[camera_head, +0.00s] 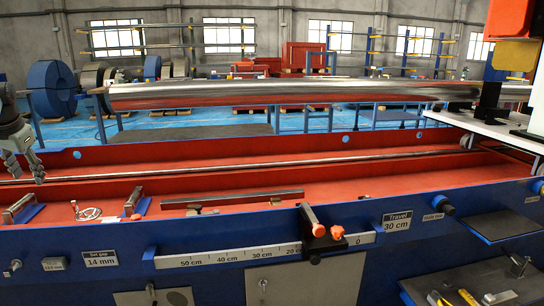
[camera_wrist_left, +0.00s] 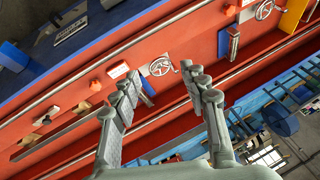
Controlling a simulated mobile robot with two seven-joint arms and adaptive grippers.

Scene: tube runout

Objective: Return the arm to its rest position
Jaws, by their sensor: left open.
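My left gripper (camera_head: 25,167) hangs at the left edge in the head view, above the red bed of the blue machine (camera_head: 230,240). Its fingers point down and stand apart. In the left wrist view the gripper (camera_wrist_left: 162,80) is open, with nothing between its fingers; the red bed (camera_wrist_left: 90,65) lies beyond them. Most of the left arm is outside the head view. My right gripper is not in view.
A long shiny tube (camera_head: 290,92) spans the back above the bed. A black slider with orange knobs (camera_head: 318,232) sits on the front centimetre scale (camera_head: 225,255). Small fittings and a metal bar (camera_head: 232,199) lie in the bed. Storage racks stand far behind.

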